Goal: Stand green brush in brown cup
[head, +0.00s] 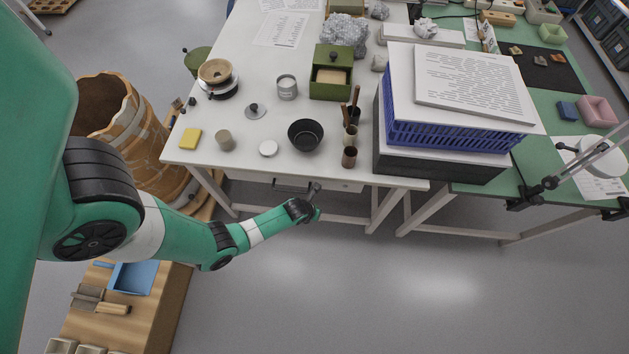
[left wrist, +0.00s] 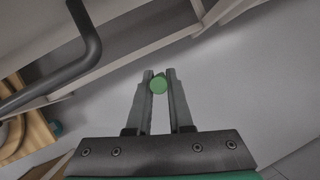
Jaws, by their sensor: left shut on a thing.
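My left gripper (head: 314,190) is in front of the white table's front edge, left of and nearer than the cups. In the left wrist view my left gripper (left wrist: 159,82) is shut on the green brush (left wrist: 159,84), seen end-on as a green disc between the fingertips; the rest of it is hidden. A dark brown cup (head: 349,158) stands near the table's front edge, its open top showing. Two more small cups stand in a row behind it, with thin handles sticking up from them. My right gripper is not in view.
A blue crate (head: 450,136) on a dark box, with papers on top, rises close on the right. A drawer handle (head: 291,186) juts below the table edge. The floor in front is clear.

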